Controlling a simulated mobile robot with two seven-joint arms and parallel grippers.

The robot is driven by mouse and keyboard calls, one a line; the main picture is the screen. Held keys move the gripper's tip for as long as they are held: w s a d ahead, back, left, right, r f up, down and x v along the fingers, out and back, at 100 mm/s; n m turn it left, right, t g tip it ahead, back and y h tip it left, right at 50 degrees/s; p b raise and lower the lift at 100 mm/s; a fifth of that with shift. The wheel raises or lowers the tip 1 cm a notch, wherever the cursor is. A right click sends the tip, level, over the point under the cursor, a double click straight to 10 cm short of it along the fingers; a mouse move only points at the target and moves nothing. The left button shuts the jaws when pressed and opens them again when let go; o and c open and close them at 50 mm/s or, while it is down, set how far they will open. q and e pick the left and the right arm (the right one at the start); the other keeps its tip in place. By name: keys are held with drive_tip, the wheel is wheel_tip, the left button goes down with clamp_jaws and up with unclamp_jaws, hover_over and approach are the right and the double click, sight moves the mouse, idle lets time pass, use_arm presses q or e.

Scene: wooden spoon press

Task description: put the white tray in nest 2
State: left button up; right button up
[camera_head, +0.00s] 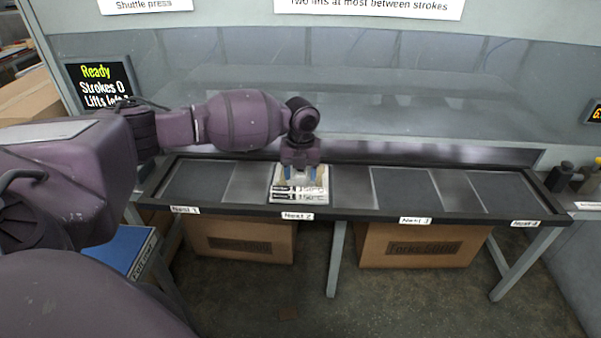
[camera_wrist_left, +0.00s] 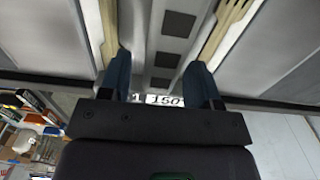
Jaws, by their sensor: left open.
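The white tray (camera_head: 298,196) is at Nest 2, just behind the Nest 2 label (camera_head: 297,216), with dark markings on its front. It looks level; whether it rests fully on the nest floor I cannot tell. My left gripper (camera_head: 299,173) is directly over the tray, pointing down, its blue fingertips apart at the tray's back half. In the left wrist view the two blue fingers (camera_wrist_left: 160,82) stand wide apart with no object clamped between them. The gripper hides part of the tray. My right gripper is not in view.
A dark-framed rail holds Nest 1 (camera_head: 199,182) at left, Nest 3 (camera_head: 404,189) and Nest 4 (camera_head: 505,192) at right, all looking empty. A screen (camera_head: 100,82) reading Ready stands at back left. Cardboard boxes (camera_head: 238,238) sit underneath. A grey panel rises behind.

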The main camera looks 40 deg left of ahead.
sight(301, 171)
use_arm(q)
wheel_tip(301, 171, up, 12)
drive_tip(key=p, duration=0.1)
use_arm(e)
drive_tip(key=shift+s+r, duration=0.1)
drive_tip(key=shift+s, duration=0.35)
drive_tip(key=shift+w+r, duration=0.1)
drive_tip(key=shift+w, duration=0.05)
